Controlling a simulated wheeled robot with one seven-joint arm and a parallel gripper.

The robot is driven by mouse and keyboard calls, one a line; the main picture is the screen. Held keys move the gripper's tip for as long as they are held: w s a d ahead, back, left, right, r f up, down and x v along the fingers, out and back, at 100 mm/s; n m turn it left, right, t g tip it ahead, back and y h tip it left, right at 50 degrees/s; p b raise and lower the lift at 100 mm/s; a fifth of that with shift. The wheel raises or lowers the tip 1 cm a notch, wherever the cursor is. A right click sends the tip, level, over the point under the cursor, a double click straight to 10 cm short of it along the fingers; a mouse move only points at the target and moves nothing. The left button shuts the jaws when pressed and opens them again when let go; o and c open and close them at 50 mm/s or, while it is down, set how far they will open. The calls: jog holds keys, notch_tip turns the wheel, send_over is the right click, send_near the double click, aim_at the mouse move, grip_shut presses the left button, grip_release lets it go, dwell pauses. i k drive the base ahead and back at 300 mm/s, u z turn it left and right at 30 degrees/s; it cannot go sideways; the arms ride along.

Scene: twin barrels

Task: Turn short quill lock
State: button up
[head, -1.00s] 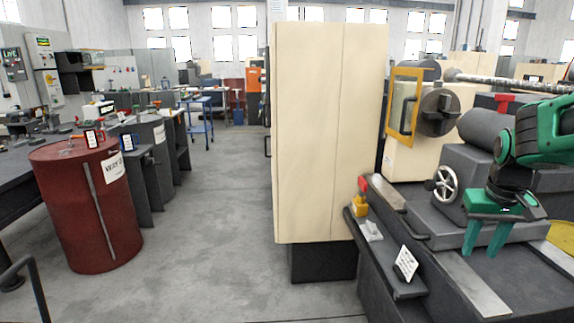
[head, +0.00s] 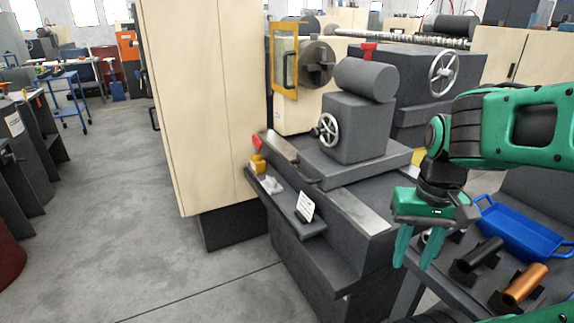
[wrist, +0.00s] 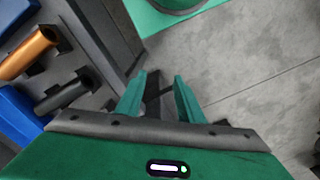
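A dark grey machine block carries a horizontal grey barrel (head: 367,80) on top and a spoked handwheel (head: 328,129) on its left face. A red T-shaped handle (head: 368,49) shows just above and behind this barrel; I cannot tell which body it is fixed to. A second handwheel (head: 442,74) is on a larger dark machine behind. No label marks the short quill lock. My gripper (head: 414,262) hangs fingers down, right of and nearer than the block, touching nothing. In the wrist view its two green fingers (wrist: 160,78) are apart and empty.
A tall cream cabinet (head: 200,110) stands left of the machine. A yellow-framed guard (head: 284,62) and chuck are at the back. A blue tray (head: 522,228), a black cylinder (head: 480,255) and an orange cylinder (head: 525,284) lie right. The aisle floor (head: 110,220) is clear.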

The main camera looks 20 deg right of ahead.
aim_at(368, 48)
jog(key=k, duration=1)
jog(key=u, duration=0.55)
jog(key=i, duration=3.55)
jog(key=z, duration=0.6)
